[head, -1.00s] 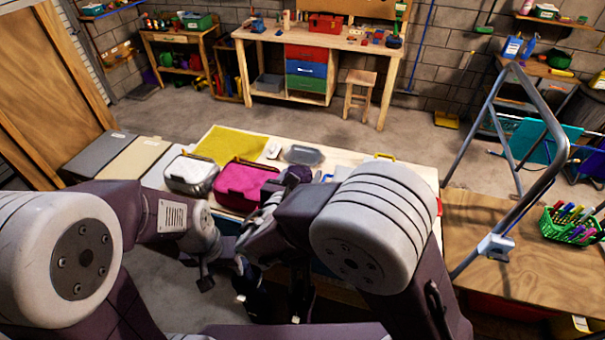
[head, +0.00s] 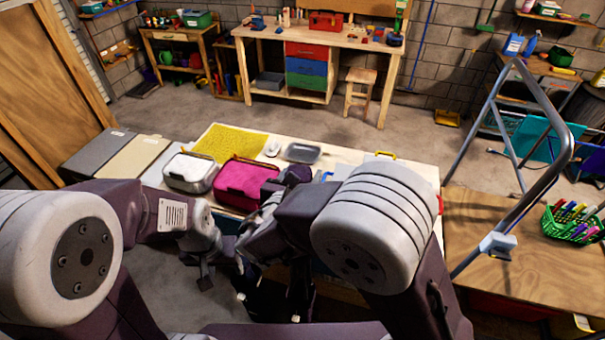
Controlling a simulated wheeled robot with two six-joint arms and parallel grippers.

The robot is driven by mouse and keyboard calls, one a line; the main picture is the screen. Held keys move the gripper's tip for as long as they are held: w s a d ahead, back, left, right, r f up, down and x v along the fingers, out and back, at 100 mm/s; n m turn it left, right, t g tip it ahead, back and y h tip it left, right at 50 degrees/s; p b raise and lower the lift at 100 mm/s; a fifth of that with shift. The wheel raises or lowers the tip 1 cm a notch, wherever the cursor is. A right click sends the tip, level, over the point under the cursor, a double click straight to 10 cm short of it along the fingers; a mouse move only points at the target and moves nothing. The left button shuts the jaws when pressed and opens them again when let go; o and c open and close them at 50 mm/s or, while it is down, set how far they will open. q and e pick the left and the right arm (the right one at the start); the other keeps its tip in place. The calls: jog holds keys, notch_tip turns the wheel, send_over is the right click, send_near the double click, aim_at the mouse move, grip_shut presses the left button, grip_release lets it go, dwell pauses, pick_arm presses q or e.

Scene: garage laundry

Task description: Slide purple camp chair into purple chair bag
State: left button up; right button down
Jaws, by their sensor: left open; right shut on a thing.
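A dark purple rolled or bundled thing (head: 298,174) lies on the table, partly hidden behind my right arm. I cannot tell whether it is the purple camp chair or the purple chair bag. My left gripper (head: 222,275) is open and points down in front of the table's near edge, with nothing seen between its fingers. My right gripper (head: 268,304) is just right of it, low and pointing down, shut on a dark thing that is mostly in shadow and behind my arm. Its shape and colour are unclear.
On the white table (head: 350,155) are a magenta-filled bin (head: 245,178), a white-filled bin (head: 190,170), a yellow mat (head: 230,143) and a grey tray (head: 303,152). A plywood surface (head: 520,265) with a metal frame (head: 563,150) and green basket (head: 570,226) is at right.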

jog(key=shift+r, duration=0.1)
dwell(0.3)
jog(key=shift+f+b, duration=0.85)
jog(key=shift+b, duration=0.05)
jog(key=shift+f, duration=0.15)
jog(key=shift+f+b, duration=1.2)
jog(key=shift+b, duration=0.05)
jog(key=shift+f, duration=0.1)
jog(key=shift+f+b, duration=1.7)
